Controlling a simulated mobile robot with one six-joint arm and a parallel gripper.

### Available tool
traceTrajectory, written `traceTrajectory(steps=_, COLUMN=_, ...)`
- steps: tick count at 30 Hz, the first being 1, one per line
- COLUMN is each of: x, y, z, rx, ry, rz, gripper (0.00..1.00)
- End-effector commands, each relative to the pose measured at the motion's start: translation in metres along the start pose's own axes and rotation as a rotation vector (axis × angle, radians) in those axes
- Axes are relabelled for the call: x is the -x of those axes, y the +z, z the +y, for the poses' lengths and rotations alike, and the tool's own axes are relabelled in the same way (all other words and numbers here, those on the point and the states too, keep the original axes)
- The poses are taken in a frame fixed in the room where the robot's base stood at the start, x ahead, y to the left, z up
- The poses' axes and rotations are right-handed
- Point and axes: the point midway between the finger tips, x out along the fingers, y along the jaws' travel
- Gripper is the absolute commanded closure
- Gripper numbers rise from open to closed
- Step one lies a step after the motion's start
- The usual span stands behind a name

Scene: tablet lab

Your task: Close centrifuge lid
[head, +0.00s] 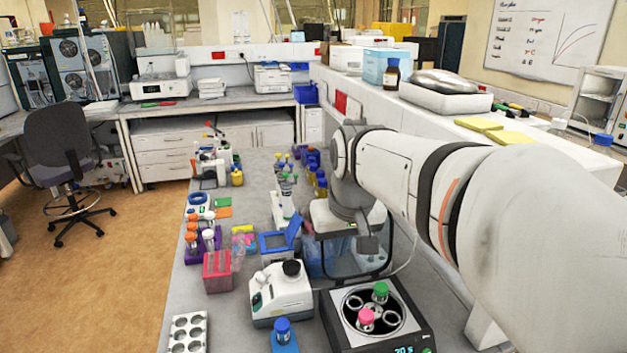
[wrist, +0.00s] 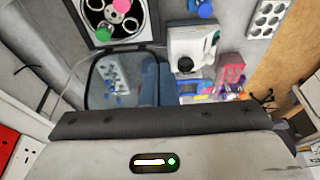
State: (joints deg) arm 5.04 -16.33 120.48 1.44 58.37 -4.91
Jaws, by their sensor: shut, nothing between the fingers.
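The centrifuge (head: 345,337) stands at the front of the bench, its rotor bare, with a green-capped and a pink-capped tube in it. It also shows at the top of the wrist view (wrist: 97,38). Its clear, dark-edged lid (head: 372,262) is raised at the far side of the housing; in the wrist view the lid (wrist: 105,88) lies below the rotor. My gripper (head: 368,243) is shut and empty, close to the raised lid in the head view. I cannot tell whether it touches the lid. The fingertips are not clear in the wrist view.
A white instrument with a black knob (head: 281,292) stands left of the centrifuge. A blue-capped tube (head: 282,330) in a blue holder is in front of it. A raised white shelf runs along the right.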

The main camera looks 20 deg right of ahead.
Motion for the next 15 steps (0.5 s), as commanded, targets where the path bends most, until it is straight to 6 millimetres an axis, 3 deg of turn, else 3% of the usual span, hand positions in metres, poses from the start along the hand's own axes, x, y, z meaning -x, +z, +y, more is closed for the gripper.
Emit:
traceTrajectory(steps=1, x=0.006, y=-0.035, z=0.01, rx=-0.007, ry=0.002, rz=0.0, gripper=1.0)
traceTrajectory(steps=6, x=0.017, y=-0.13, z=0.045, rx=-0.009, ry=0.0, rz=0.008, gripper=1.0)
traceTrajectory(steps=10, x=0.017, y=-0.184, z=0.072, rx=-0.007, ry=-0.001, rz=0.014, gripper=1.0)
traceTrajectory(steps=15, x=0.013, y=-0.224, z=0.098, rx=-0.004, ry=-0.002, rz=0.021, gripper=1.0)
